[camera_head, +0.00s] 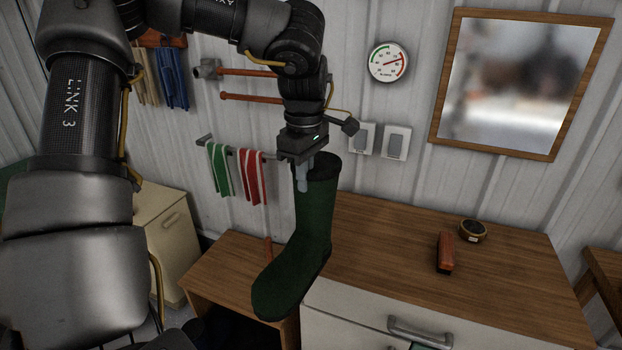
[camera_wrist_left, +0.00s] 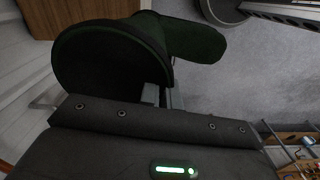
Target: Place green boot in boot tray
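A tall green boot (camera_head: 305,235) with a dark cuff hangs upright from my left gripper (camera_head: 302,182), its toe pointing to the lower left. The fingers are at the boot's upper rim, with one finger showing on the outside of the shaft. In the left wrist view the boot (camera_wrist_left: 190,40) fills the upper left, its dark opening facing the camera, and the fingers sit at its edge. The boot appears held in the air in front of the wooden dresser. My right gripper is not in view. I cannot make out a boot tray.
A wooden-topped dresser (camera_head: 400,245) with white drawers carries a red-brown brush (camera_head: 445,252) and a round tin (camera_head: 472,231). A low wooden bench (camera_head: 215,268) stands left of it, beside a cream cabinet (camera_head: 168,235). Striped towels (camera_head: 252,177) hang on the wall.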

